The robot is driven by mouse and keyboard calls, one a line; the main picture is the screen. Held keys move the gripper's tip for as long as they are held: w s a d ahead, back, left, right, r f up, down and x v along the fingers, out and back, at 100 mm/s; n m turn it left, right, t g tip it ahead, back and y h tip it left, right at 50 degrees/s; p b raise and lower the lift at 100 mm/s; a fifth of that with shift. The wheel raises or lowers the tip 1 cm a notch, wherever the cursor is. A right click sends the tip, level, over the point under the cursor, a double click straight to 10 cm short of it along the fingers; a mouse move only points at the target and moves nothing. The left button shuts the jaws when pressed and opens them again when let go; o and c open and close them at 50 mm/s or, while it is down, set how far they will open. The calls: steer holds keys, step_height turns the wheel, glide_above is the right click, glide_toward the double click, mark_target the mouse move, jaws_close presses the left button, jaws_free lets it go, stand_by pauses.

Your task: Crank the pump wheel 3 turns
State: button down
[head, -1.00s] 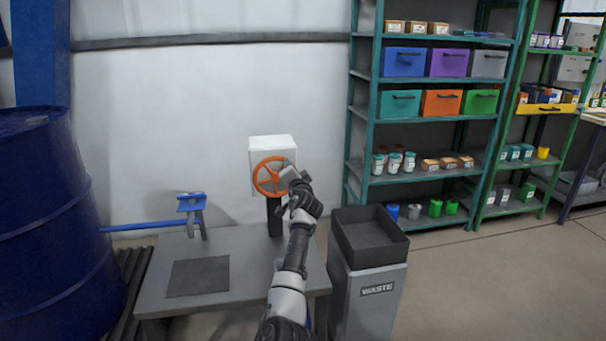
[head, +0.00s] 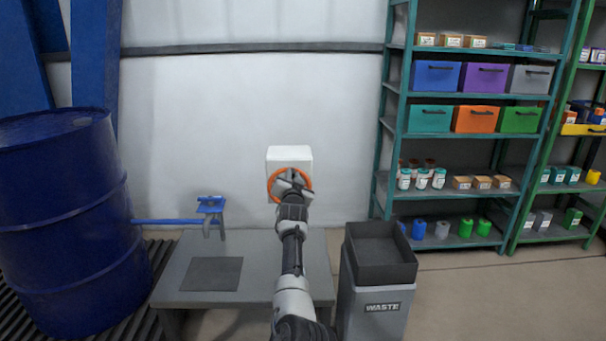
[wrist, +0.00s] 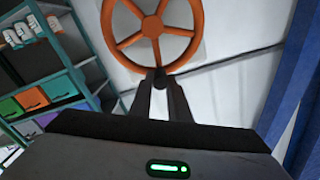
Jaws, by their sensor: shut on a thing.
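The orange spoked pump wheel (head: 271,188) is mounted on the front of a white box (head: 289,154) above the back of the grey table. In the head view my arm hides its lower middle. In the wrist view the wheel (wrist: 158,32) fills the top of the picture. My gripper (head: 293,182) is in front of the wheel. In the wrist view its two fingers (wrist: 160,84) meet at the wheel's rim, shut on a small dark crank handle (wrist: 160,76), which is mostly hidden between them.
A blue barrel (head: 66,205) stands at the left. A grey waste bin (head: 378,300) stands right of the table, before loaded shelves (head: 392,120).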

steer(key=shift+a+n+p, duration=0.7)
steer(key=shift+n, duration=0.1)
steer(key=c, duration=1.7)
jaws_free()
steer(key=shift+o, duration=0.2)
